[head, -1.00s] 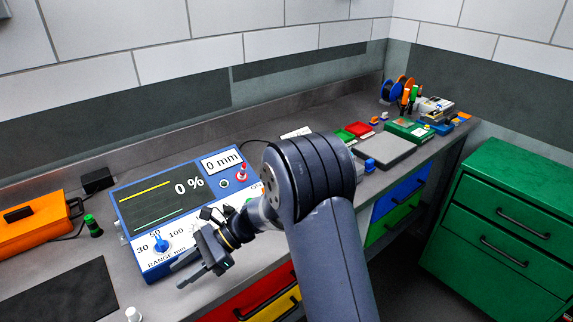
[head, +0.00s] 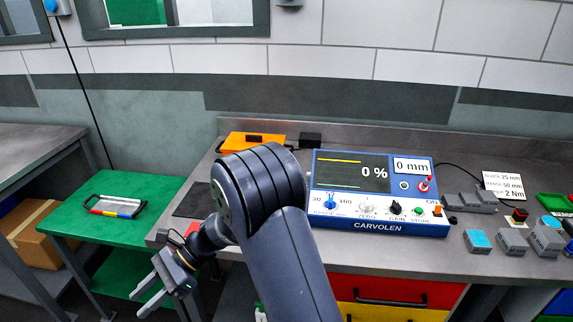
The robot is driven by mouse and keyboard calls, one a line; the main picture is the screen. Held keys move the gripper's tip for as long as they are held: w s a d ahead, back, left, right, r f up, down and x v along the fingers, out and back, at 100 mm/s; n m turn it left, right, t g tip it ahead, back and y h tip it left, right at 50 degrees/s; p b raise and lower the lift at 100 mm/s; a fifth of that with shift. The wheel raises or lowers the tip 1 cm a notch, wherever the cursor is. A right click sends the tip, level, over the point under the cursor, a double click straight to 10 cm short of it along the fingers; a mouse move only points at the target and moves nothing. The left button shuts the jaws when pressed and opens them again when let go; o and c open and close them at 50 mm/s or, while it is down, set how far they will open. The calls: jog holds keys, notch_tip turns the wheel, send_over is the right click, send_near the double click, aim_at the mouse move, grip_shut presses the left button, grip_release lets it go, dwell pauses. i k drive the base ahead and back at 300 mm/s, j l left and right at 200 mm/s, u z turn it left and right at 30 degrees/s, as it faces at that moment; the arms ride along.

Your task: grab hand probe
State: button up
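I cannot tell for sure which thing is the hand probe. A pale framed item with a dark handle and red, yellow and blue bands (head: 116,207) lies on the green cart at the left. The blue CARVOLEN unit (head: 375,228) with a 0 % screen stands on the bench. My arm hides part of the bench's left end.
An orange case (head: 238,143) and a dark mat (head: 194,202) lie on the bench's left end. Several grey blocks (head: 511,241) stand at the right. Red (head: 420,290) and yellow drawers are below. The green cart top (head: 112,235) is mostly clear.

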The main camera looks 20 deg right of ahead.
aim_at(519, 216)
jog(key=u, duration=1.9)
jog(key=k+l+u, duration=0.25)
jog(key=k, duration=0.45)
jog(key=k+u, duration=0.3)
jog(key=k, duration=0.35)
jog(key=k+z, duration=0.25)
jog(key=k, duration=0.15)
jog(key=k+l+z, duration=0.2)
jog(key=k, duration=0.2)
jog(key=k+l+z, duration=0.25)
jog(key=k, duration=0.15)
jog(key=j+z, duration=0.1)
jog(key=z, duration=3.25)
